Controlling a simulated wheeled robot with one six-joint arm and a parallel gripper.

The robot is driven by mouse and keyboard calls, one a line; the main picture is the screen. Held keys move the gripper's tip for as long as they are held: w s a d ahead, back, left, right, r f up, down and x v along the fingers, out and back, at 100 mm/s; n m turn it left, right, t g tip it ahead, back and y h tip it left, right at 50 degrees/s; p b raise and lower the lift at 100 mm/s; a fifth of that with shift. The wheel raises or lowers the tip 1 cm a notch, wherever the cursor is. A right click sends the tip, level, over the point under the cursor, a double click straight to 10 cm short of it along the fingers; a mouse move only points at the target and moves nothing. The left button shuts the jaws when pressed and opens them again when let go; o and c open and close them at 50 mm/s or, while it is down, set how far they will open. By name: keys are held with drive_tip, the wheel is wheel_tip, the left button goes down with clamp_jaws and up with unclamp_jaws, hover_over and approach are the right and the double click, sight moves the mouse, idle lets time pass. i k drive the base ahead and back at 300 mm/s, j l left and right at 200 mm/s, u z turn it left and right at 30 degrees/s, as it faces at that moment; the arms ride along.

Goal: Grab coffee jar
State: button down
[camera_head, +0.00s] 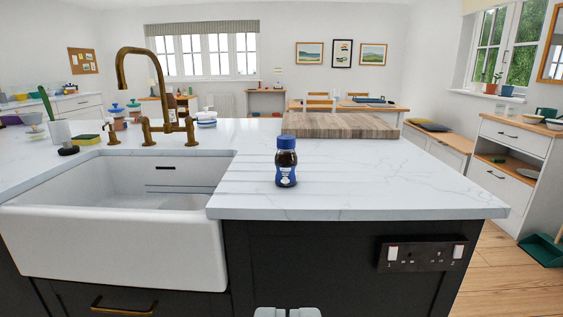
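The coffee jar (286,163) is small and dark with a blue lid and a blue-and-white label. It stands upright on the white marble counter (400,187), right of the sink and near the front edge. My gripper (287,312) shows only as two light grey fingertip ends at the bottom edge of the view. They are below and in front of the jar, apart from it, with a narrow gap between them. Nothing shows between them, and the rest of the gripper is out of frame.
A white sink (110,240) with a brass tap (150,95) is to the left. A wooden chopping board (340,125) lies behind the jar. The counter right of the jar is clear. A dark cabinet front (310,265) with a socket plate (422,254) is below.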

sight(286, 157)
drive_tip(key=i+j+z, duration=0.1)
drive_tip(key=i+j, duration=0.9)
drive_tip(key=j, duration=0.1)
